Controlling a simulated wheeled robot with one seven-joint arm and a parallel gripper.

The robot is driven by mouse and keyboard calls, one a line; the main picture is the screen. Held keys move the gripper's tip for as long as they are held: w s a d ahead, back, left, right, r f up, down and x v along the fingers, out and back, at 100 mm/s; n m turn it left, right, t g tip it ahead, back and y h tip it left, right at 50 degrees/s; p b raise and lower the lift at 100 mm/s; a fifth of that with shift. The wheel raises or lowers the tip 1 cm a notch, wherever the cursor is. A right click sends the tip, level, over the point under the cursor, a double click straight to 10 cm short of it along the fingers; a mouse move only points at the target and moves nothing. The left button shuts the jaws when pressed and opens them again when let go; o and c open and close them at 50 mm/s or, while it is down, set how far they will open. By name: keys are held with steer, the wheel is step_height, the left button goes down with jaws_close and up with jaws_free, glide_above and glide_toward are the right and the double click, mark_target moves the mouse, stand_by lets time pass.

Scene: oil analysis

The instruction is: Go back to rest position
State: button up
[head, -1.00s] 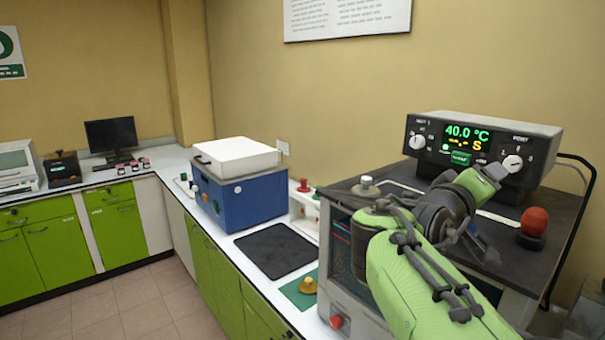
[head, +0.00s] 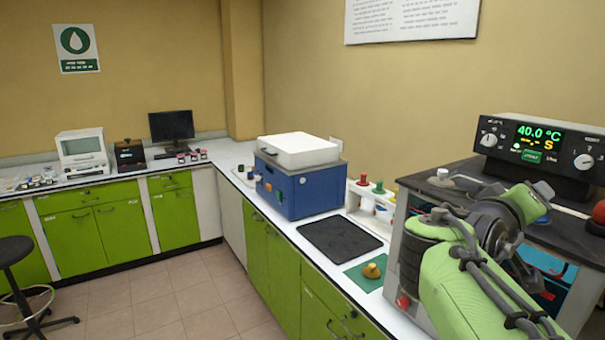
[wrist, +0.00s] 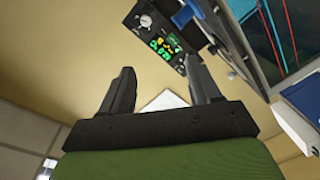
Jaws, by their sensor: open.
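My gripper (wrist: 163,88) shows in the wrist view with its two fingers spread apart and nothing between them. In the head view my green arm is folded at the lower right, in front of the heated bath unit (head: 455,176). The fingers are hard to make out there. The control box (head: 540,152) on the bath has a lit display reading 40.0 °C. The box also shows tilted at the top of the wrist view (wrist: 160,30), beyond the fingers.
A blue machine with a white lid (head: 300,190), a black mat (head: 340,238), a green mat (head: 358,281) bearing a yellow-orange knobbed object (head: 372,271) and a white rack (head: 366,205) with coloured stoppers stand on the counter. A stool (head: 16,252) is at far left. The floor (head: 180,300) is clear.

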steer(key=s+a+f+g+y, duration=0.3)
steer(key=s+a+f+y, duration=1.1)
steer(key=s+a+f, duration=0.6)
step_height(320, 180, down, 3)
steer(key=a, duration=0.3)
steer(key=shift+s+n+y, duration=0.2)
steer(key=shift+n+y, duration=0.2)
steer(key=shift+d, duration=0.1)
